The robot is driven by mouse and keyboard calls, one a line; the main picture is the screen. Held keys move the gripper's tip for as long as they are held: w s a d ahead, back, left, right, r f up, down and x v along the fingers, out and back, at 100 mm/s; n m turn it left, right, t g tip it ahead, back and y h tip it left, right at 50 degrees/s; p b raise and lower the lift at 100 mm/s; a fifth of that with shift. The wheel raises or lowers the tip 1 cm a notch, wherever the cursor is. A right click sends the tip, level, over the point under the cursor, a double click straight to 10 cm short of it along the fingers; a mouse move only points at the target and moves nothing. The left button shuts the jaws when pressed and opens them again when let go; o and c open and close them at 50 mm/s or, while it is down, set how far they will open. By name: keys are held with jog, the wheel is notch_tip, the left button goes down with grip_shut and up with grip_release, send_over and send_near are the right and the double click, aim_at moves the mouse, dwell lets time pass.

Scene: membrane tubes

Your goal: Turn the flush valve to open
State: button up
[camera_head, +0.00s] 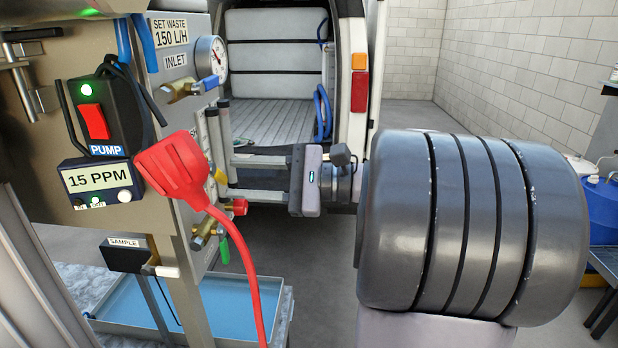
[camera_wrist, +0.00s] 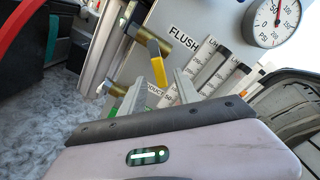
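The flush valve is a brass valve (camera_wrist: 148,33) with a yellow lever (camera_wrist: 157,65), left of the FLUSH label (camera_wrist: 183,40) in the wrist view. The lever hangs down, slightly slanted, from the valve body. My gripper (camera_wrist: 158,88) is open, with its two fingers apart and the lever's lower end appearing between the fingertips. I cannot tell whether a finger touches it. In the head view my gripper (camera_head: 228,177) reaches left to the panel's side, with a bit of yellow (camera_head: 220,176) between its fingertips. The valve body is mostly hidden there.
The inlet valve (camera_head: 188,88) sits above under a pressure gauge (camera_head: 211,58). Flow meters (camera_wrist: 212,70) stand right of the lever. A brass valve (camera_head: 203,236) is below. A red plug (camera_head: 172,165) with a hanging cable is in front. A blue tray (camera_head: 130,310) lies underneath.

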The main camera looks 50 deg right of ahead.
jog(key=p+v, duration=0.1)
jog(key=v, duration=1.2)
jog(key=shift+c, duration=1.1)
jog(key=m+p, duration=0.1)
jog(key=p, duration=0.1)
jog(key=shift+w+d+p, duration=0.1)
jog(key=shift+w+p, duration=0.05)
jog(key=shift+p, duration=0.25)
jog(key=c, duration=0.3)
jog(key=m+p, duration=0.1)
jog(key=m+t+p, duration=0.1)
jog(key=p, duration=0.1)
jog(key=m+p, duration=0.1)
jog(key=p, duration=0.1)
jog(key=shift+w+f+m, duration=0.35)
jog(key=shift+m, duration=0.05)
grip_shut()
jog(key=a+f+m+t+h+p, duration=0.2)
jog(key=a+f+m+p, duration=0.5)
jog(key=m+p, duration=0.75)
jog(key=w+a+r+p, duration=0.1)
jog(key=w+r, duration=0.1)
jog(key=w, duration=0.3)
jog(key=w+a+r, duration=0.2)
jog(key=w+r, duration=0.1)
jog(key=w, duration=0.1)
jog(key=shift+w+a+m+p, duration=0.35)
jog(key=shift+w+p, duration=0.05)
